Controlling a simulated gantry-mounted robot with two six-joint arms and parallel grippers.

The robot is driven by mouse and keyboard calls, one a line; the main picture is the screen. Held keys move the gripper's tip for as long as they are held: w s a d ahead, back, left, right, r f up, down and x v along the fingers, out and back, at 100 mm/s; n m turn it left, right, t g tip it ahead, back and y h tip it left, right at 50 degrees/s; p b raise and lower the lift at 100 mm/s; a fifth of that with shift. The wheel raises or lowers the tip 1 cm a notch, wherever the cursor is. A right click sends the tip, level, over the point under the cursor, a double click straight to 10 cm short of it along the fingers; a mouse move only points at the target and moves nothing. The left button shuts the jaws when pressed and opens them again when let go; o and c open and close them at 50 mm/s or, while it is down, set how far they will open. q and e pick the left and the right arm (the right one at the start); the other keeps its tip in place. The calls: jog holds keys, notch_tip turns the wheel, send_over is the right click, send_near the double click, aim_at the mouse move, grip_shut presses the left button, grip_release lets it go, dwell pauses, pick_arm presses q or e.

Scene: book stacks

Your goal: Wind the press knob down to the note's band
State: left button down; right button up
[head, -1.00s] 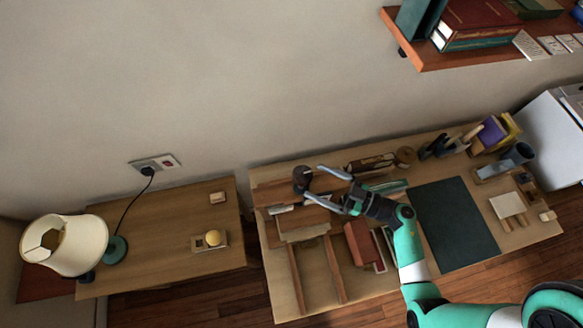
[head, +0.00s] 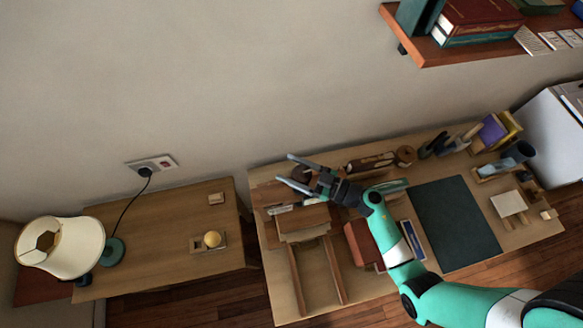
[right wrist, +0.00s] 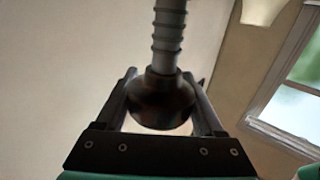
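The dark press knob (head: 301,173) is at the back left of the desk, above the wooden press (head: 300,222). My right gripper (head: 285,168) is at the knob, with its fingers spread on either side. In the right wrist view the round dark knob (right wrist: 163,103) sits between the two fingers, below a grey threaded screw (right wrist: 168,40). The fingers look apart from its sides, so the gripper seems open around it. A small pale slip (head: 281,209) lies by the press; I cannot tell whether it is the note, and no band is readable. My left gripper is out of view.
A red book (head: 361,243) stands right of the press, and a dark green mat (head: 455,222) lies further right. Pen holders and books line the back right. A lamp (head: 62,246) stands on the separate left table (head: 165,235). A shelf overhangs the upper right.

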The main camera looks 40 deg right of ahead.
jog(key=c, duration=0.6)
jog(key=shift+r+m+t+h+p, duration=0.3)
jog(key=shift+m+h+p, duration=0.4)
jog(key=shift+h+p, duration=0.35)
jog(key=shift+d+f+m+h, duration=0.1)
jog(key=shift+f+m+h, duration=0.05)
jog(key=shift+m+h, duration=0.35)
jog(key=shift+w+d+f+m+t+h+b, duration=0.1)
jog(key=shift+m+t+h+b, duration=0.1)
jog(key=shift+h, duration=0.25)
jog(key=shift+d+f+m+t+h+b, duration=0.1)
jog(key=shift+m+h, duration=0.1)
jog(key=shift+h, duration=0.2)
jog(key=shift+d+f+m+h+b, duration=0.2)
jog(key=shift+m+h+b, duration=0.4)
jog(key=shift+h+b, duration=0.5)
jog(key=shift+r, duration=0.15)
jog(key=shift+d+r+m+h, duration=0.15)
jog(key=shift+r+m+h, duration=0.05)
jog(key=shift+m+h, duration=0.1)
